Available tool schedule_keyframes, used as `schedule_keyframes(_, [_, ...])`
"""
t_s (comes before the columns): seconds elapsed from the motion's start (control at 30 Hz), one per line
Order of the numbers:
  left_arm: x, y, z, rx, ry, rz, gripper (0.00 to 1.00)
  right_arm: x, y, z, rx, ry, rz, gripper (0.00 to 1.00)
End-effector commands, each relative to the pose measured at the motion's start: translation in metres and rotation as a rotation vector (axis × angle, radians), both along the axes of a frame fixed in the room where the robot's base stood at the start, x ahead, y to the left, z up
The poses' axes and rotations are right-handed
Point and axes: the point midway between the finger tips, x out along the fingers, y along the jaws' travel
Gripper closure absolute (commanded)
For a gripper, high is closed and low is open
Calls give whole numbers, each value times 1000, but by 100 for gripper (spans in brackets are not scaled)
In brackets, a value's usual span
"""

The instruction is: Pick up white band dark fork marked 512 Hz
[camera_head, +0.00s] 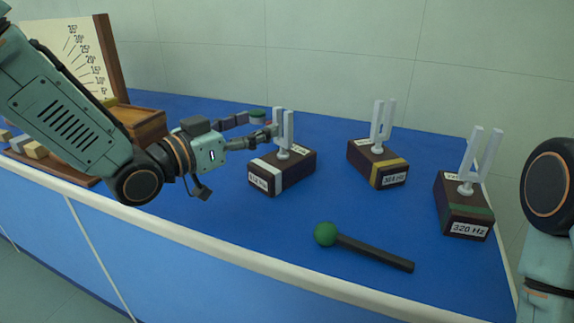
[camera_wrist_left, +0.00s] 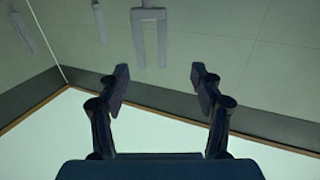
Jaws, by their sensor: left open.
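The white-banded fork stands upright on its dark wooden box: a pale grey two-pronged fork (camera_head: 284,134) on a dark box with a white band (camera_head: 267,168). The small label on the box's front is hard to read. My left gripper (camera_head: 270,132) reaches in from the left, level with the prongs and close beside them. In the left wrist view my left gripper (camera_wrist_left: 158,82) is open, nothing between its fingers, and a grey fork (camera_wrist_left: 137,40) shows beyond the tips, prongs downward in that picture. My right gripper is out of view.
A yellow-banded fork box (camera_head: 378,165) and a green-banded box marked 320 Hz (camera_head: 464,208) stand to the right. A green-headed mallet (camera_head: 326,234) lies in front. A wooden rack and a chart board (camera_head: 75,45) are at left. Blue bench top is clear between.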

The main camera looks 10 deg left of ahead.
Motion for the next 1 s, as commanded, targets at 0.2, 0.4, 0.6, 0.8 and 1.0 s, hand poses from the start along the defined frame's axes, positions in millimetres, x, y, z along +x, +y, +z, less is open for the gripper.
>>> schedule_keyframes(0.2, [11, -9, -1, 2, 0, -2, 34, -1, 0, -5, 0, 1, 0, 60])
schedule_keyframes(0.4, [17, -16, -2, 3, 1, -2, 34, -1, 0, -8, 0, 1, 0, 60])
schedule_keyframes(0.6, [33, -33, -7, 5, 0, -4, 34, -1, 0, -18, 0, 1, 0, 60])
schedule_keyframes(0.8, [52, -45, -6, 2, 0, -2, 34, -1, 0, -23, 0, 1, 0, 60])
schedule_keyframes(1.0, [57, -48, -5, -2, 1, 0, 34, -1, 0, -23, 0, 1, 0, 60])
